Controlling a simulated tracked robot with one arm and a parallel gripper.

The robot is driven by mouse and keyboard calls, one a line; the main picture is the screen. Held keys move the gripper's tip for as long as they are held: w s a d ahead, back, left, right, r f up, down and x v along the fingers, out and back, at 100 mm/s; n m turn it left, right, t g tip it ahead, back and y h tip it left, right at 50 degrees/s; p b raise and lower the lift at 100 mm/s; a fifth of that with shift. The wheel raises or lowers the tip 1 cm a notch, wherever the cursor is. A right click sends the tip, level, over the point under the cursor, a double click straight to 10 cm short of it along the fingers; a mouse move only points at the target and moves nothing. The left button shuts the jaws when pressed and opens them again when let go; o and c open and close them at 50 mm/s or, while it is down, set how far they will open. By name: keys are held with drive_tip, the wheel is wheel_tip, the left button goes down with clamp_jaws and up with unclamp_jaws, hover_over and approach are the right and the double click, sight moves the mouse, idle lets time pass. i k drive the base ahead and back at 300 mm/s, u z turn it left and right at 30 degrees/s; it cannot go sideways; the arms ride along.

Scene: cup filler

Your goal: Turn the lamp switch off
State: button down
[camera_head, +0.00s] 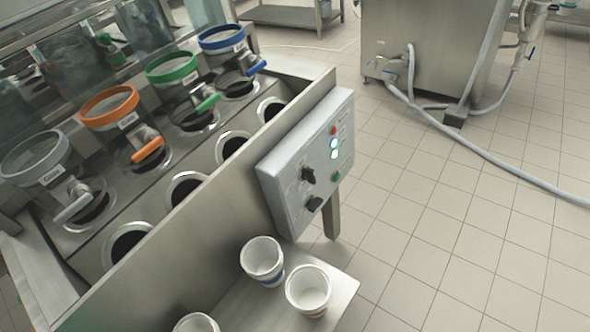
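A grey control box (310,165) is fixed to the side of the steel cup filler, right of the middle of the view. It carries two black rotary switches, an upper one (308,174) and a lower one (314,204). Their labels are too small to read, so I cannot tell which one is the lamp switch. My gripper is not in view.
White cups, one (262,260) and another (308,290), stand on a steel shelf (335,310) below the box; a third is cut off at the bottom edge. Dispensers with coloured rings (110,106) fill the left. Tiled floor (460,230) is open at right, crossed by a hose (490,150).

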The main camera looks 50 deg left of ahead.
sight(309, 175)
drive_tip(key=u, duration=0.05)
drive_tip(key=k, duration=1.7)
drive_tip(key=u, duration=0.55)
drive_tip(key=i, duration=1.75)
drive_tip(key=z, duration=0.15)
